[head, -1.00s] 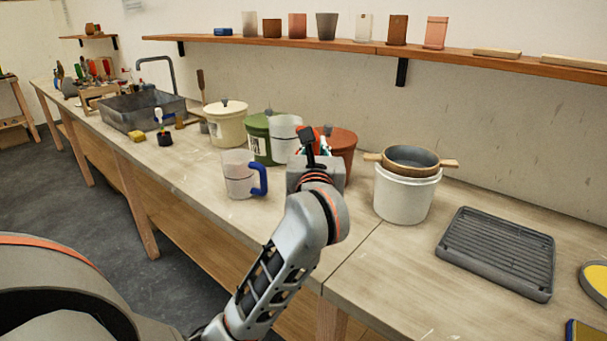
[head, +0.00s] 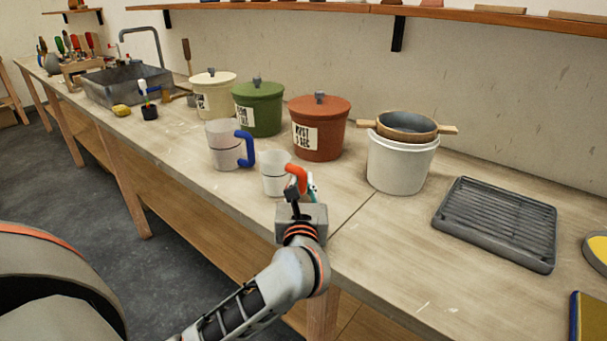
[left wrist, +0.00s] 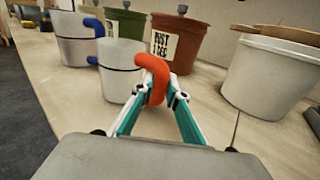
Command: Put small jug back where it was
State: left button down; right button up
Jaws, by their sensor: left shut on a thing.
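The small jug (head: 274,174) is pale and translucent with an orange-red handle. My left gripper (head: 298,188) is shut on that handle. The jug is upright, at or just above the bench top; I cannot tell whether its base touches. In the left wrist view the small jug (left wrist: 117,72) stands beyond the fingers, with the handle between the fingertips (left wrist: 158,92). The larger jug (head: 225,147) with a blue handle stands on the bench, just behind and left of the small jug. My right gripper is not in view.
Cream (head: 214,100), green (head: 259,112) and rust-red (head: 322,140) lidded buckets stand behind the jugs. A white bucket (head: 398,165) carrying a wooden-handled sieve (head: 405,126) is to the right, beside a grey ridged tray (head: 497,222). Bare bench lies left and right of the gripper.

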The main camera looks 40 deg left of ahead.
pick_arm(q)
jog(key=shift+f, duration=0.2)
jog(key=c, duration=2)
grip_release()
jog(key=shift+s, duration=0.1)
jog(key=v, duration=0.7)
jog(key=shift+s+d+r, duration=0.1)
jog(key=shift+s, duration=0.15)
jog(key=shift+s+d, duration=0.1)
